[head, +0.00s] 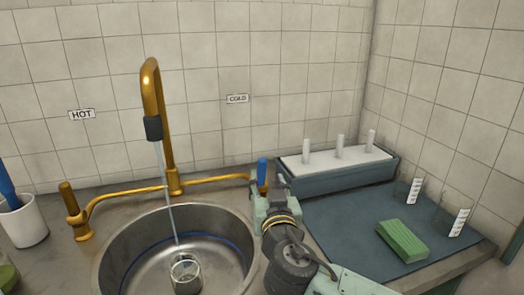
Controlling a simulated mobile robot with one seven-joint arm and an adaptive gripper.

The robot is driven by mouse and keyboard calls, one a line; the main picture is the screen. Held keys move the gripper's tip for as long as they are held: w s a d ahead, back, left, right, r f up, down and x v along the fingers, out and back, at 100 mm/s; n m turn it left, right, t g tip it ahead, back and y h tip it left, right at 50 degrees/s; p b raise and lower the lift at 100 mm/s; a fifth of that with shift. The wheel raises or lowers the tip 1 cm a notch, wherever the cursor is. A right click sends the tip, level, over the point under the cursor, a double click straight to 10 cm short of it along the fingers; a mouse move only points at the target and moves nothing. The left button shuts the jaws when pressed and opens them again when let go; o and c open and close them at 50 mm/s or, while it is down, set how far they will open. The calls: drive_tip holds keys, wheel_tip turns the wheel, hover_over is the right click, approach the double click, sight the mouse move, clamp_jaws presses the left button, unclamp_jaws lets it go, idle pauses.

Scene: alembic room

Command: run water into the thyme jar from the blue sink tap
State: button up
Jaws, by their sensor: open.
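A clear glass jar (185,274) stands in the round steel sink (135,262); I cannot read any label on it. A thin stream of water (167,190) falls from the dark nozzle of the brass spout (152,95) down to the jar. The blue tap handle (262,168) is at the right end of the brass pipe, near the COLD sign (237,99). My gripper (271,184) is open at the blue handle, one finger just to its right; the other finger is partly hidden, and I cannot tell whether they touch it.
A brass tap (75,212) stands at the left under the HOT sign (82,114). A white cup (25,222) is at far left. A grey rack with white pegs (335,165), a green sponge (403,240) and two labelled glasses (408,190) are at the right on a dark mat (335,225).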

sight(263, 168)
drive_tip(key=w+p, duration=0.1)
drive_tip(key=w, duration=0.1)
drive_tip(key=w+a+p, duration=0.1)
drive_tip(key=w, duration=0.2)
drive_tip(key=w+p, duration=0.1)
drive_tip(key=w, duration=0.2)
drive_tip(key=shift+w+a, duration=0.15)
drive_tip(key=shift+a, duration=0.05)
drive_tip(key=shift+c, duration=0.5)
clamp_jaws()
